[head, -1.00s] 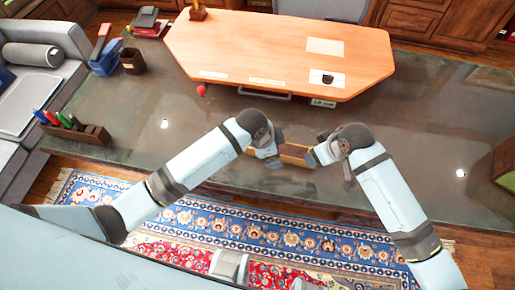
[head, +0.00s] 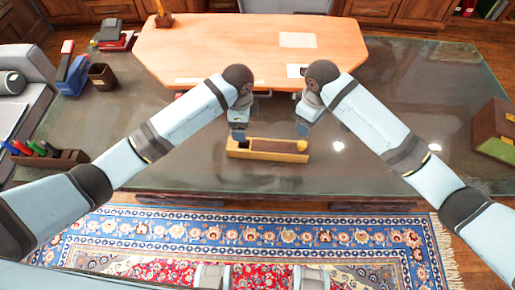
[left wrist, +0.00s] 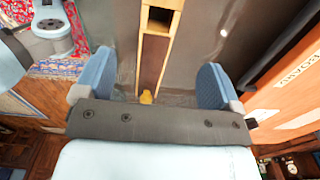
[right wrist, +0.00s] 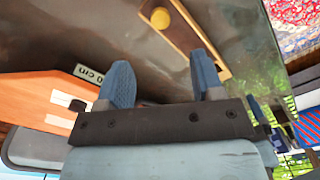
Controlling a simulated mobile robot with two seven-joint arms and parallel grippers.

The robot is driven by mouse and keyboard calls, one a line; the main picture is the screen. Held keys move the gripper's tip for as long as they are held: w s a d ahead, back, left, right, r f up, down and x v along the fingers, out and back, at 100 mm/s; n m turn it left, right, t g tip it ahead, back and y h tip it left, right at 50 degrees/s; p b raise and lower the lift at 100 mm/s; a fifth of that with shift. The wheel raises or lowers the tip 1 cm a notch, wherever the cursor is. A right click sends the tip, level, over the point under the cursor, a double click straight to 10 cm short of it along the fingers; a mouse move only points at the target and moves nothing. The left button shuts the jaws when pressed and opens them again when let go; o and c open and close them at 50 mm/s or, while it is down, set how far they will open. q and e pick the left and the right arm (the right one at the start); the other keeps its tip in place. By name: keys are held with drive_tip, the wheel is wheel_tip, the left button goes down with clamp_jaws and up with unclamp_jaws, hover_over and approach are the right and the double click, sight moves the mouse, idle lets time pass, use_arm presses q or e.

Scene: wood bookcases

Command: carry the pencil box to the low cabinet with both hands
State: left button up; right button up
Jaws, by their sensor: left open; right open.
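The pencil box (head: 267,156), a long narrow light-wood box with a dark inside and a small yellow knob at its right end, lies on the dark glass-topped desk (head: 400,110) near its front edge. My left gripper (head: 238,134) is open and empty at the box's left end; in the left wrist view the box (left wrist: 153,55) runs between the spread fingers. My right gripper (head: 302,128) is open and empty just behind the knob end. The right wrist view shows the box (right wrist: 190,28) beyond the fingertips. I cannot tell which furniture is the low cabinet.
A brown and green box (head: 494,130) stands at the right. An orange-wood top (head: 250,45) lies behind my grippers. A patterned rug covers the floor in front.

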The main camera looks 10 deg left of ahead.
sight(243, 144)
use_arm(q)
wheel_tip(243, 144, down, 12)
drive_tip(key=shift+f, duration=0.1)
use_arm(e)
wheel_tip(243, 144, down, 12)
drive_tip(key=shift+f, duration=0.1)
use_arm(q)
drive_tip(key=c, duration=1.2)
use_arm(e)
clamp_jaws()
